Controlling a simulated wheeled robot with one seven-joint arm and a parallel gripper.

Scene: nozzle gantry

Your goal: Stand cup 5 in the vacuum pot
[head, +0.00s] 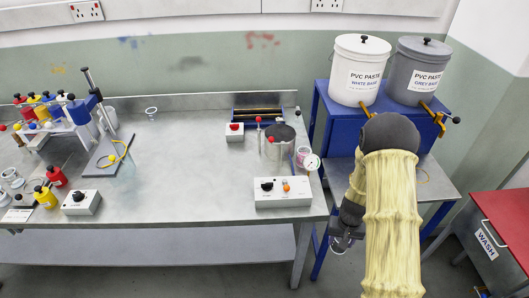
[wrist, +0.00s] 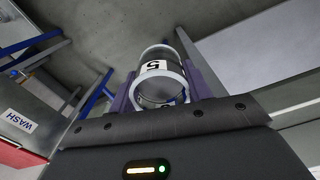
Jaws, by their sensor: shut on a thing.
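Cup 5 (wrist: 160,88) is a clear, round cup with pale rims and a white label reading 5. In the wrist view it sits between the purple fingers of my gripper (wrist: 163,92), which is shut on it. In the head view my gripper (head: 341,240) is low, beyond the bench's right end and beside the blue stand; the cup is mostly hidden there. The vacuum pot (head: 275,152) is a clear cylinder with a dark round top at the bench's right end, with a gauge (head: 312,162) beside it. My gripper is well apart from the pot.
A control box (head: 283,193) stands in front of the pot, a small red-button box (head: 234,132) to its left. A blue stand (head: 330,116) carries two PVC paste buckets (head: 359,70). The WASH cart (head: 487,244) is at right. The bench's middle (head: 185,165) is clear.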

